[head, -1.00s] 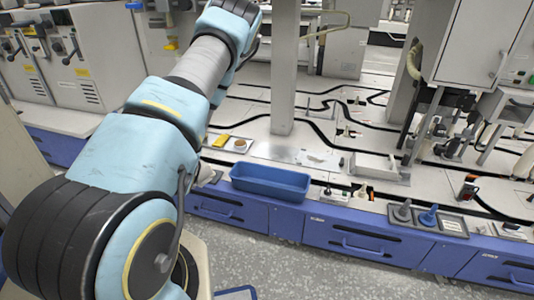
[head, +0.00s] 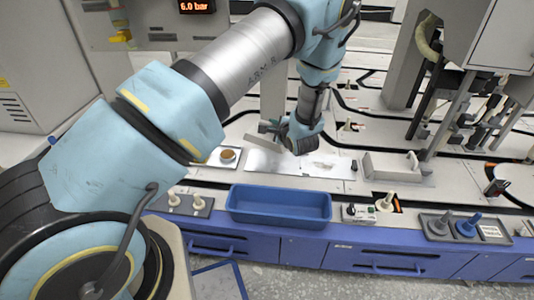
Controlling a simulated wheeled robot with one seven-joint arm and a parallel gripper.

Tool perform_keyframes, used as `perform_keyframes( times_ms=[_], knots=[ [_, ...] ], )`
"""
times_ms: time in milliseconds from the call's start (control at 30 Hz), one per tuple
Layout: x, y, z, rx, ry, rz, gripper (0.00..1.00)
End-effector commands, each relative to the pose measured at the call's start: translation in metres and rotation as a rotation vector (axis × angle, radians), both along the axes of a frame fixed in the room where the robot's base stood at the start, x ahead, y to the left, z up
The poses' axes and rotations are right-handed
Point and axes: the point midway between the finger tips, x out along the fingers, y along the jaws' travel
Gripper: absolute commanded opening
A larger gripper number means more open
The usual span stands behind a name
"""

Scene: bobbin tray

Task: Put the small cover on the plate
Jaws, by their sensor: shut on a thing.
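My gripper (head: 272,129) shows at the end of my arm, above the far left part of the bare metal plate (head: 262,163). It is shut on the small cover, which is small and mostly hidden at the jaws, so its shape and tilt cannot be told. The gripper appears apart from the plate, which lies flat on the pale worktop behind the blue bin.
A blue bin (head: 278,219) stands at the front edge. A tan round piece (head: 228,155) sits on a small pale tray left of the plate. A metal bracket (head: 395,175) stands right of it. A grey post rises behind my gripper.

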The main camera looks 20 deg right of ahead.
Motion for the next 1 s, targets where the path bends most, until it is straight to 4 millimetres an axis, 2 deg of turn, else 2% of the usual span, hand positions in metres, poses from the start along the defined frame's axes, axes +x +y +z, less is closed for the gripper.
perform_keyframes(
  times_ms=[67, 300, 567, 733, 1000],
  knots=[
    [-0.004, -0.006, -0.009, 0.000, 0.000, -0.002, 0.00],
    [-0.005, -0.006, -0.052, 0.003, 0.000, 0.000, 0.00],
    [-0.004, -0.006, -0.072, 0.001, -0.004, 0.000, 0.00],
    [-0.004, -0.006, -0.097, 0.001, -0.002, 0.001, 0.00],
    [-0.004, -0.006, -0.100, -0.001, -0.004, 0.001, 0.00]
  ],
)
